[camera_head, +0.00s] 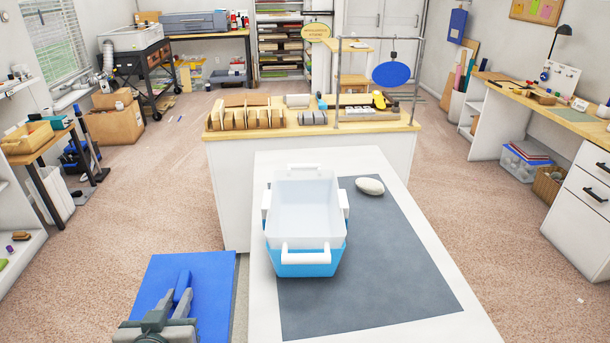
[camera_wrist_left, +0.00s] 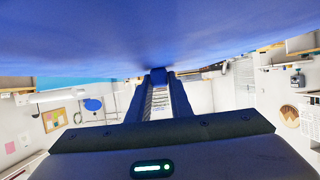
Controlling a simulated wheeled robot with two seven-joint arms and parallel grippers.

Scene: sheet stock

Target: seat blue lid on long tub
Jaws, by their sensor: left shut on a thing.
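The blue lid (camera_head: 215,275) is a flat rectangular panel at the lower left, held left of the white table and apart from the tub. My left gripper (camera_head: 182,288) is shut on the raised grip in the lid's middle. In the left wrist view the lid (camera_wrist_left: 160,35) fills the top, with the fingers (camera_wrist_left: 158,80) closed on its blue grip. The long tub (camera_head: 305,220) stands upright on the table, open and seemingly empty, with pale walls, a light blue lower part and white handles. My right gripper is not in view.
A dark grey mat (camera_head: 385,275) lies under the tub on the white table (camera_head: 460,320). A smooth white stone-like object (camera_head: 370,185) lies right of the tub. A wooden-topped counter (camera_head: 225,133) with racks stands behind. The mat's front right is clear.

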